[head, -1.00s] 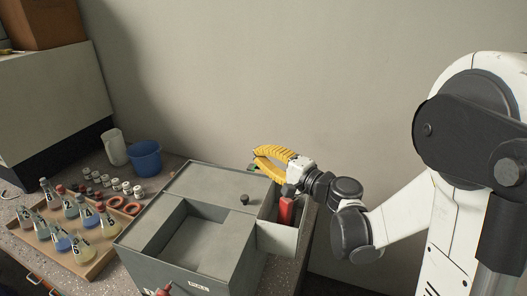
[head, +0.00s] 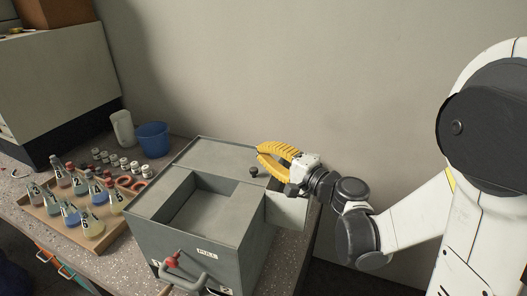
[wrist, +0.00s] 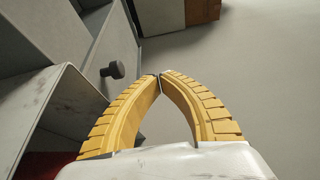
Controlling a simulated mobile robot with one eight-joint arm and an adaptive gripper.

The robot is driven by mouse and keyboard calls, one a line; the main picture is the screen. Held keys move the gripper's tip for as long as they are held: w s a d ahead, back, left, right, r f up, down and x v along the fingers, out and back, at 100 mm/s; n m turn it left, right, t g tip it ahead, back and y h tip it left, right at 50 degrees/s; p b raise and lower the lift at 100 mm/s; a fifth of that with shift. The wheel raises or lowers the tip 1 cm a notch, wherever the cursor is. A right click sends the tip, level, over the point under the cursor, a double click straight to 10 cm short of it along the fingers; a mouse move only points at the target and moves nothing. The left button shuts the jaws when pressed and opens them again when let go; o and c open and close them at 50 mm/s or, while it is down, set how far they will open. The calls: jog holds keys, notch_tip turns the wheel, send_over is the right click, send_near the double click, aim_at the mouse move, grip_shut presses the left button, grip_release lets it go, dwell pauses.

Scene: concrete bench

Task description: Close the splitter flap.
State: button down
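The splitter is a grey metal box (head: 190,236) on the bench in the head view, with an open rectangular recess in its top. A grey flap-like panel (head: 288,209) stands out at its right side; I cannot tell if this is the splitter flap. A black knob (head: 253,171) is on the box near the panel, and it also shows in the wrist view (wrist: 112,70). My gripper (head: 262,149) has yellow ribbed fingers and is above the box's back right corner. In the wrist view its fingertips (wrist: 160,75) meet with nothing between them. The knob is left of the fingers, apart from them.
A wooden tray (head: 52,231) of flasks, several small jars, a blue cup (head: 152,139) and a white beaker (head: 122,129) stand left of the box. A red-knobbed handle (head: 172,260) is at its front. Something red (wrist: 28,166) shows inside at lower left. The wall is close behind.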

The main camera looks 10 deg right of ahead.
dwell(0.5)
jog(key=v, duration=1.2)
